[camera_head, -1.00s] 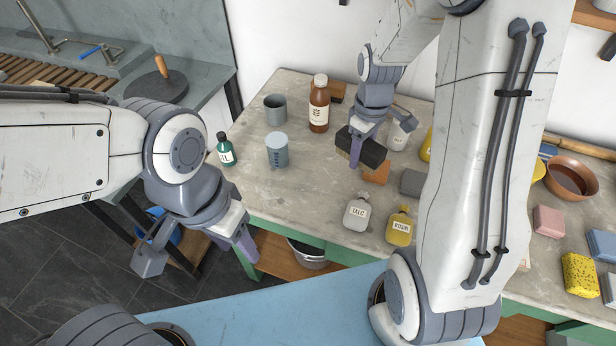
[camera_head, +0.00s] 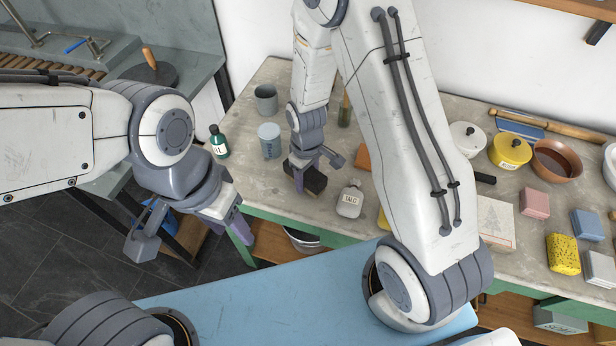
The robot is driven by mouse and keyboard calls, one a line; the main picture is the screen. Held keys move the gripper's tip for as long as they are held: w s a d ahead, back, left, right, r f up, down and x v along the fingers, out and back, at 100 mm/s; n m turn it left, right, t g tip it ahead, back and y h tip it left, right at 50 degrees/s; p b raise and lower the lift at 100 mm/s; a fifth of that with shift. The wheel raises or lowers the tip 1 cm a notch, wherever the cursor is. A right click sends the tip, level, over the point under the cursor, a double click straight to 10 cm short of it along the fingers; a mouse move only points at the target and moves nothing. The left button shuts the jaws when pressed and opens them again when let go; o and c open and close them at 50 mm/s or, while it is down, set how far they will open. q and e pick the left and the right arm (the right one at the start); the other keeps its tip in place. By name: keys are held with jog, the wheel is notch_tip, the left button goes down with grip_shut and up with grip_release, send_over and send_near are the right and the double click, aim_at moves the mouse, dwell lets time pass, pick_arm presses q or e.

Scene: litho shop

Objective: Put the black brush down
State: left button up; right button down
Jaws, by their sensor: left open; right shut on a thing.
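The black brush (camera_head: 314,182) is in my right gripper (camera_head: 315,170), over the front part of the stone-topped table (camera_head: 262,190). The gripper points down and is shut on the brush, covering part of it. I cannot tell whether the brush's underside touches the tabletop. It is left of the talc bottle (camera_head: 349,202) and below the blue-grey cup (camera_head: 270,140) in the picture. My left gripper (camera_head: 190,240) is open and empty, in front of the table's left end and off the tabletop.
A green bottle (camera_head: 219,142) and a grey cup (camera_head: 265,103) stand at the left. An orange block (camera_head: 363,157) lies behind the talc bottle. My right arm hides the middle; pots, a copper bowl (camera_head: 556,160) and sponges fill the right. The table's front-left is clear.

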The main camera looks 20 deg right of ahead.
aim_at(307, 172)
jog(key=shift+f, duration=0.3)
jog(key=shift+f, duration=0.15)
jog(key=shift+c, duration=1.2)
grip_release()
notch_tip(307, 172, up, 12)
jog(key=shift+s+r+b, duration=0.1)
jog(key=shift+b, duration=0.45)
jog(key=s+a+r, duration=0.2)
jog(key=s+r, duration=0.1)
jog(key=s, duration=0.3)
jog(key=s+a+r, duration=0.3)
jog(key=s, duration=0.4)
jog(key=s+a+r+y, duration=0.1)
jog(key=s+a+r, duration=0.1)
jog(key=s, duration=0.4)
jog(key=shift+s+a+r, duration=0.2)
jog(key=shift+a+r, duration=0.1)
jog(key=shift+r, duration=0.5)
